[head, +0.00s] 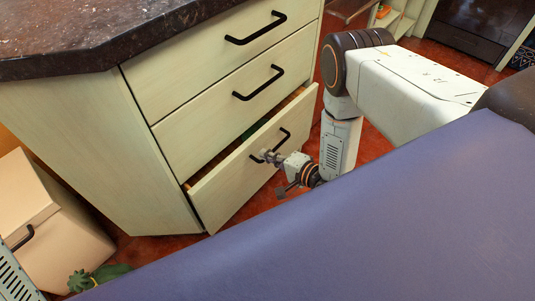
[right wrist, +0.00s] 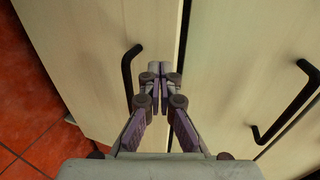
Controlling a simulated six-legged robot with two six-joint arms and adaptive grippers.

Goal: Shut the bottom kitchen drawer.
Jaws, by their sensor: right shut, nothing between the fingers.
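The bottom drawer (head: 225,188) of the pale green cabinet stands partly open, its front out from the cabinet face and a dark gap showing behind its top edge. Its black bar handle (head: 270,148) is on the front. My right gripper (head: 268,156) is shut and empty, its tips at the drawer front close by the handle. In the right wrist view the closed fingertips (right wrist: 160,70) lie between the bottom drawer's handle (right wrist: 128,75) and the drawer's top edge. I cannot tell whether they touch the front. My left gripper is out of view.
Two upper drawers (head: 225,45) are closed, under a dark stone countertop (head: 90,40). A pale box-like unit with a black handle (head: 45,215) stands at left. A green object (head: 100,276) lies on the red tile floor. A blue-purple surface (head: 330,240) fills the lower right.

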